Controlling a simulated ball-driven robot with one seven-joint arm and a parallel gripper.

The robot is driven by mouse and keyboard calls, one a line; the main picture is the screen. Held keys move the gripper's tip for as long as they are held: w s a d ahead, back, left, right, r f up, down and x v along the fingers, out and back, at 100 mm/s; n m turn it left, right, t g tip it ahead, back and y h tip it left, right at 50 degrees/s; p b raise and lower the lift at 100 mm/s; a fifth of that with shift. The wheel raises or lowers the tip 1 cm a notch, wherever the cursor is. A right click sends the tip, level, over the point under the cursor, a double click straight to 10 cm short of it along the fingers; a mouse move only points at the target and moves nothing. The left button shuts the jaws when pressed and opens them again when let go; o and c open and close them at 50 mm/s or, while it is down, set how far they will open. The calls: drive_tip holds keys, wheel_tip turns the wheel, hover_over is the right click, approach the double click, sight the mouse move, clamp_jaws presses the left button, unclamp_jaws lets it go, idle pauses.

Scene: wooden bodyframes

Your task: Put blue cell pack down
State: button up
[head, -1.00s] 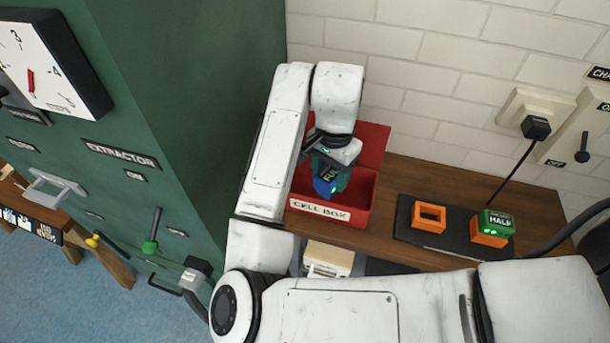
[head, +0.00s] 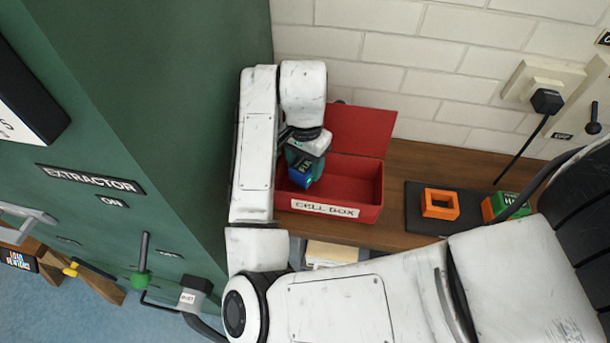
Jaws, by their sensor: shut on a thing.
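The blue cell pack (head: 301,177) is a small blue block with a teal upper part, held at the left end of the red cell box (head: 360,190). My gripper (head: 306,158) points down and is shut on the pack. The pack shows inside or just above the box opening; I cannot tell whether it touches the floor of the box. The box lid is open and leans back toward the wall. My gripper's fingers are mostly hidden by my wrist and the pack.
The green extractor cabinet (head: 150,110) stands close on the left. A brick wall is behind.

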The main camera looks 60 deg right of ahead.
drive_tip(key=shift+f+b, duration=1.3)
drive_tip(key=shift+f, duration=0.4)
drive_tip(key=shift+f, duration=0.1)
drive_tip(key=shift+f, duration=0.15)
drive_tip(key=o, duration=1.2)
drive_tip(key=shift+c, duration=0.2)
